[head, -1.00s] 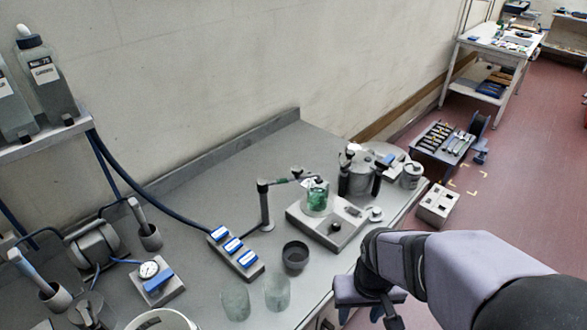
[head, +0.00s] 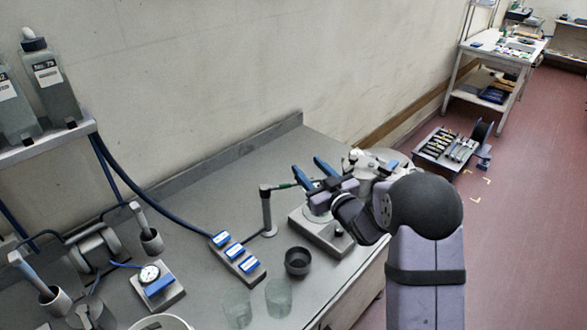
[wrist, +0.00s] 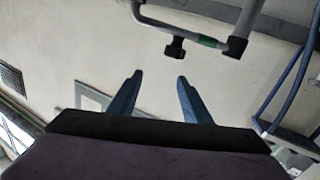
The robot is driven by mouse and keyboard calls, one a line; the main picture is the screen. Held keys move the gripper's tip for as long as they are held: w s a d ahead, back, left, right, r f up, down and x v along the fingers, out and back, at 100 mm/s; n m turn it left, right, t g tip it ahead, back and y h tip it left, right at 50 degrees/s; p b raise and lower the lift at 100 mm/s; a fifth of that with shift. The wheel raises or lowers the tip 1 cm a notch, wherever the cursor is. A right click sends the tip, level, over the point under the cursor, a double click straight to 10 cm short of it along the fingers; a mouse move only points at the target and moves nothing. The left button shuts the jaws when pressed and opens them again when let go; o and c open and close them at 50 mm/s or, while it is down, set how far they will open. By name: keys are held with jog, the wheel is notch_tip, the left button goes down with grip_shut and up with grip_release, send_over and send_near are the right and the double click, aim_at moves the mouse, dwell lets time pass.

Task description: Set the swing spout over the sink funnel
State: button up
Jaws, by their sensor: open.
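The swing spout (head: 266,210) is a grey upright post with a thin side arm carrying a green band. In the head view the arm points right, toward the pale instrument base, and its tip is hidden behind my gripper. In the wrist view the spout arm (wrist: 208,41) and its dark nozzle (wrist: 175,47) show just beyond my fingertips. My gripper (head: 313,170) is open and empty, its blue fingers apart; they also show in the wrist view (wrist: 160,76). A dark round cup, seemingly the sink funnel (head: 297,261), stands on the bench in front of the post, not under the spout arm.
The instrument base (head: 315,236) lies below my gripper. Left of the funnel is a block with blue labels (head: 238,256). Two clear glasses (head: 279,297) stand at the front. A gauge (head: 150,275) is farther left. The bench behind the post is clear.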

aim_at(293, 184)
jog(key=shift+m+y, duration=0.4)
jog(key=f, duration=0.2)
jog(key=a+f, duration=0.1)
jog(key=f, duration=0.1)
jog(key=shift+f+b, duration=0.15)
jog(key=shift+b, duration=0.25)
jog(key=shift+p+x, duration=1.2)
jog(key=shift+x, duration=1.15)
jog(key=shift+p+x, duration=0.4)
jog(key=shift+x, duration=0.85)
grip_shut()
